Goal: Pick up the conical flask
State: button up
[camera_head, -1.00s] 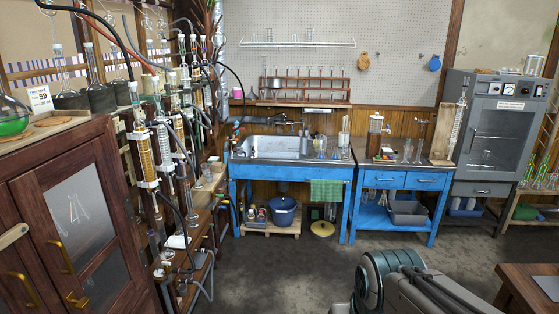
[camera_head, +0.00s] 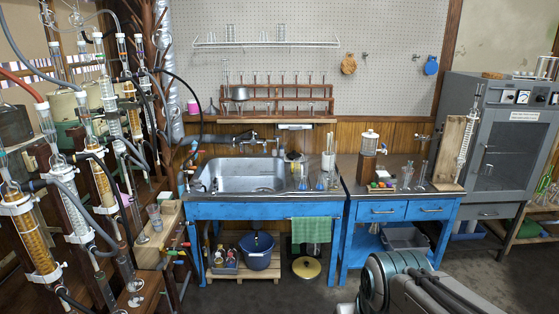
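Two small glass vessels with blue liquid stand on the blue bench just right of the sink. They look like conical flasks: one flask (camera_head: 303,182) is on the left, and another flask (camera_head: 321,183) is on the right beside a taller clear cylinder (camera_head: 328,160). Both are small in the picture, so their exact shape is hard to tell. My arm shows at the bottom right, well in front of the bench and apart from the flasks. My gripper is not in view.
The sink (camera_head: 245,178) is left of the flasks. A second blue bench (camera_head: 400,209) with glassware stands to the right, beside a grey oven (camera_head: 500,150). Reflux columns (camera_head: 68,200) crowd the left side. A blue pot (camera_head: 257,255) sits under the sink. Dark floor before the benches is open.

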aim_at(302, 186)
jog(key=u, duration=0.05)
jog(key=i, duration=0.95)
jog(key=u, duration=0.45)
jog(key=i, duration=1.95)
jog(key=z, duration=0.1)
